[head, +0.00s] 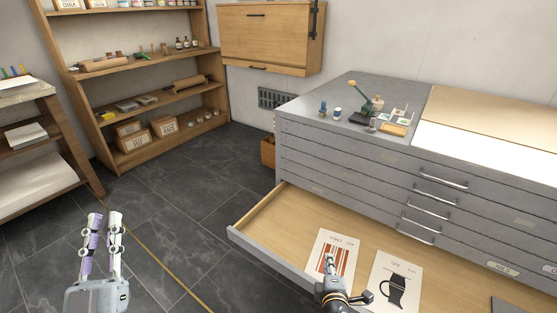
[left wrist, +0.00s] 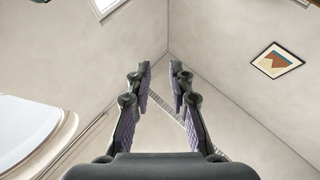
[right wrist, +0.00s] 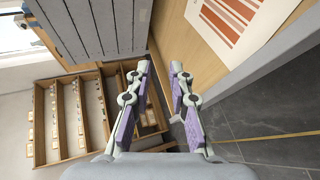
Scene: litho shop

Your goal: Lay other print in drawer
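An open drawer (head: 268,218) of the grey flat-file cabinet holds two prints. The red-striped print (head: 342,247) lies flat on the wooden drawer bottom, partly hidden by my right gripper. The print with a black jug shape (head: 385,301) lies flat to its right. My right gripper (head: 329,259) shows over the striped print in the head view; its fingers are apart and empty in the right wrist view (right wrist: 158,68), where the striped print (right wrist: 226,25) is at the top. My left gripper (head: 104,218) is open and empty, left of the drawer above the floor.
The cabinet top (head: 345,92) carries small bottles, a green-handled tool and a large pale sheet (head: 475,155) at the right. A wooden shelf (head: 150,70) stands at the back left, a side bench (head: 25,95) at the far left. Dark floor lies between.

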